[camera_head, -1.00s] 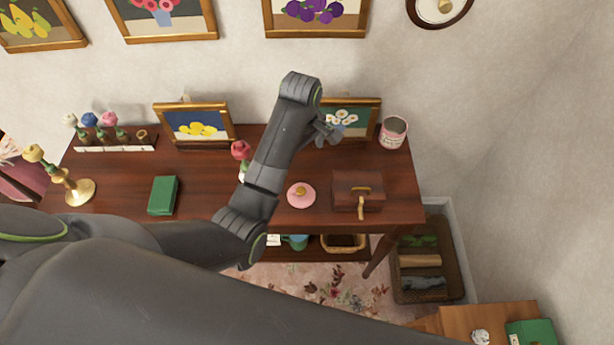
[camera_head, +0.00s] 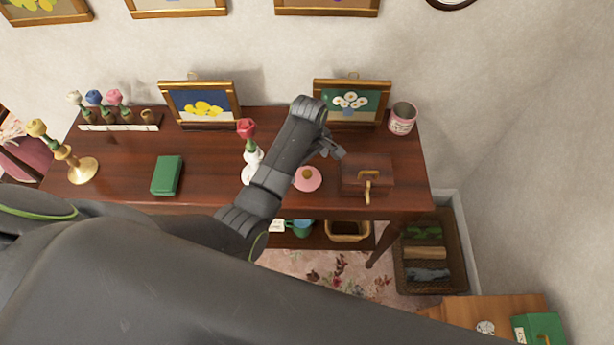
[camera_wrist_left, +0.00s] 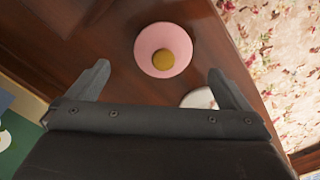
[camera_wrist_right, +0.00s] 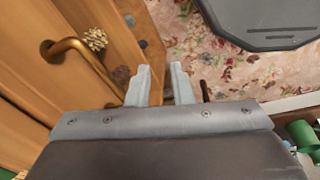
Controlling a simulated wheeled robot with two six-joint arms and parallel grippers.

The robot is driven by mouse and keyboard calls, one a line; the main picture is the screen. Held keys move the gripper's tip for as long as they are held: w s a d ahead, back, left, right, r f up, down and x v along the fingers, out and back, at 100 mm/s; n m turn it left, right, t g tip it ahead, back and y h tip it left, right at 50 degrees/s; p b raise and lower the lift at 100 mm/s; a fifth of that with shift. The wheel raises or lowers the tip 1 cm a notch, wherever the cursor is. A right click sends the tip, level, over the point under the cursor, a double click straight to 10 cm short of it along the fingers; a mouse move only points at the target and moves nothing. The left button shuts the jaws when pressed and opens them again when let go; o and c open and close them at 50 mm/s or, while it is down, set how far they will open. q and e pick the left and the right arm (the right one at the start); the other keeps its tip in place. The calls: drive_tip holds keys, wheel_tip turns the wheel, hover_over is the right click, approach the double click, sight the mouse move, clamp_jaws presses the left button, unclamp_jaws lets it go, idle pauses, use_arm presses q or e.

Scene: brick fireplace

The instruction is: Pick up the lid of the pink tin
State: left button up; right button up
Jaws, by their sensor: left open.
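The pink lid (camera_head: 307,179) is a round disc with a gold knob and lies on the dark wooden table, near its front edge. The pink tin (camera_head: 402,119) stands upright and open at the table's back right corner. My left gripper (camera_head: 333,149) is open and empty, behind and to the right of the lid in the head view. In the left wrist view the lid (camera_wrist_left: 150,42) lies beyond and below the two spread fingers (camera_wrist_left: 158,75), apart from them. My right gripper (camera_wrist_right: 162,78) shows in its wrist view with a narrow empty gap between its fingers.
A brown box (camera_head: 367,174) stands right of the lid. A white vase (camera_head: 250,166) with a red rose stands left of it, partly behind my arm. A framed flower picture (camera_head: 351,102) stands behind. A green book (camera_head: 167,175) lies further left.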

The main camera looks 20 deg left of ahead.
sight(307, 173)
use_arm(q)
drive_tip(key=f, duration=0.2)
drive_tip(key=f+p, duration=0.1)
drive_tip(key=shift+s+a+f, duration=0.15)
drive_tip(key=shift+s+f, duration=0.05)
drive_tip(key=shift+f, duration=0.95)
drive_tip(key=c, duration=1.1)
drive_tip(key=shift+o, duration=0.2)
drive_tip(key=shift+r, duration=0.1)
